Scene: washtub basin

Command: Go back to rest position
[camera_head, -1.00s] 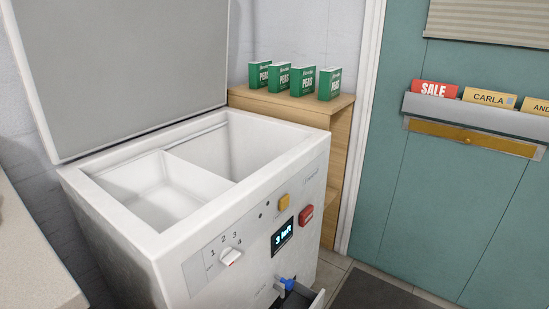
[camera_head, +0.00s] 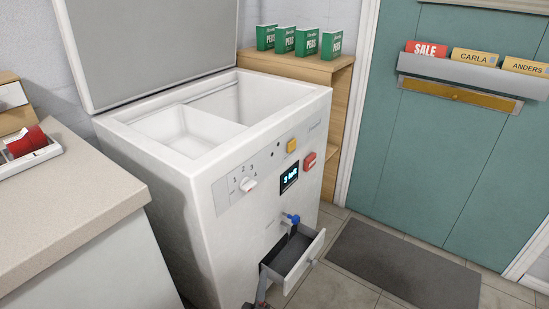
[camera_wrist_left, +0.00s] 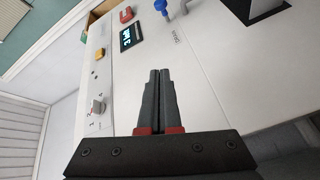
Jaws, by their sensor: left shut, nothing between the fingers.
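My left gripper (camera_head: 262,287) shows only as a dark tip at the bottom edge of the head view, beside the open drawer (camera_head: 298,265). In the left wrist view its two dark fingers (camera_wrist_left: 159,74) are together with nothing between them. They point at the white front panel of the chest-like machine (camera_head: 215,195). I cannot tell from the overlap whether the gripper touches the drawer. My right gripper is in neither view.
The machine's lid (camera_head: 150,45) is open. A blue tap (camera_head: 292,218) sits above the drawer. A counter (camera_head: 65,200) with a red item (camera_head: 27,142) stands left. Green boxes (camera_head: 308,42) stand on a wooden shelf. A grey mat (camera_head: 405,265) lies on clear floor by the teal door.

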